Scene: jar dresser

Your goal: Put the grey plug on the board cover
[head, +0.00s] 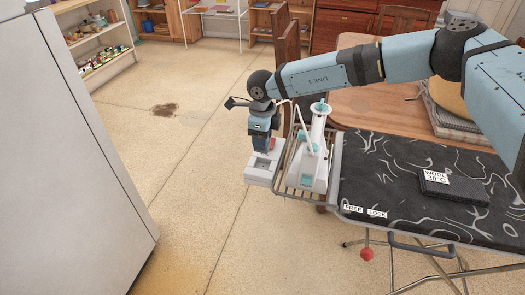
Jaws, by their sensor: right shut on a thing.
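My right gripper (262,146) reaches down at the left end of the ironing board, just above a pale grey box (261,172). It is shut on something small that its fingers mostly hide. I cannot make out the grey plug clearly; it may be the thing in the jaws. I cannot tell whether the held thing touches the box. The board cover (390,160) is black with white swirls and lies to the right of the gripper. My left gripper is not in view.
A white and teal iron (315,155) stands on a wire rest (290,180) right beside my gripper. A wooden table (370,105) stands behind.

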